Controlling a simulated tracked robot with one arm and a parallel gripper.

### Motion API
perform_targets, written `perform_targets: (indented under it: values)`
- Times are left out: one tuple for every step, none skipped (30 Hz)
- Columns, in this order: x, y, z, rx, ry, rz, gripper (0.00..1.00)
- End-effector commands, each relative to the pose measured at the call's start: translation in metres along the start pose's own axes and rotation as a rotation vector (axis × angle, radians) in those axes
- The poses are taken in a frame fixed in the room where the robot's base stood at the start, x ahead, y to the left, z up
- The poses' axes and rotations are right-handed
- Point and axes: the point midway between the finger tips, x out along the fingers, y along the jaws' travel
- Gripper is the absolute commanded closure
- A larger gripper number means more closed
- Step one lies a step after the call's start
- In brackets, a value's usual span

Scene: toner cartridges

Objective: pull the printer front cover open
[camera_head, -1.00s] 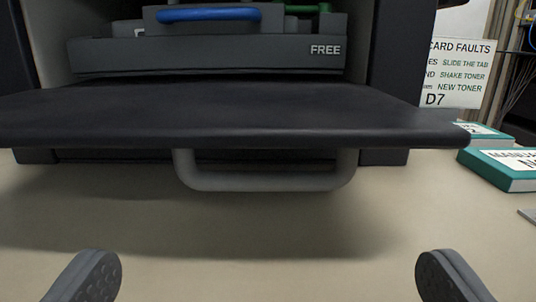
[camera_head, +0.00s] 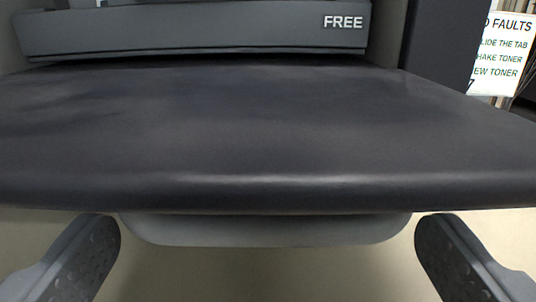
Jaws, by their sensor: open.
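The printer front cover (camera_head: 265,130) is a dark panel folded down open and roughly level, filling the middle of the view. Its grey handle (camera_head: 265,231) hangs under the cover's front edge, partly hidden by that edge. My gripper (camera_head: 268,250) is open, with one finger at each side of the handle's ends. I cannot tell whether the fingers touch the handle or cover. Behind the cover, the printer's opening shows a grey cartridge unit marked FREE (camera_head: 195,30).
A white sign (camera_head: 501,50) about faults stands at the upper right, partly cut off. The dark printer side (camera_head: 440,45) rises right of the opening. A pale table surface (camera_head: 265,280) shows below the handle.

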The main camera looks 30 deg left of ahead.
Motion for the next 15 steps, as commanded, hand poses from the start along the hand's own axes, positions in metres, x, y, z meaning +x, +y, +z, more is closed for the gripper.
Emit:
perform_targets:
  values:
    - [0.007, 0.000, 0.001, 0.000, 0.002, 0.001, 0.00]
    - [0.011, 0.000, 0.000, -0.001, 0.002, 0.001, 0.00]
    - [0.016, 0.001, 0.000, -0.001, 0.003, 0.002, 0.00]
    - [0.019, 0.001, 0.000, -0.001, 0.003, 0.002, 0.00]
    - [0.022, 0.000, 0.001, -0.001, 0.002, 0.001, 0.00]
    - [0.026, 0.000, 0.001, -0.001, 0.001, 0.000, 0.00]
    - [0.029, -0.001, 0.001, -0.001, 0.000, -0.001, 0.00]
    - [0.032, 0.000, 0.001, -0.001, 0.000, 0.000, 0.00]
    - [0.035, 0.000, 0.001, -0.001, 0.000, 0.001, 0.00]
    - [0.037, 0.001, 0.001, -0.001, 0.001, 0.002, 0.00]
    - [0.039, 0.001, 0.001, -0.001, 0.001, 0.002, 0.00]
    - [0.041, 0.001, 0.001, -0.001, 0.001, 0.002, 0.00]
    - [0.042, 0.001, 0.001, -0.001, 0.001, 0.002, 0.00]
    - [0.043, 0.001, 0.001, -0.001, 0.001, 0.001, 0.00]
    - [0.044, 0.001, 0.001, -0.001, 0.000, 0.001, 0.00]
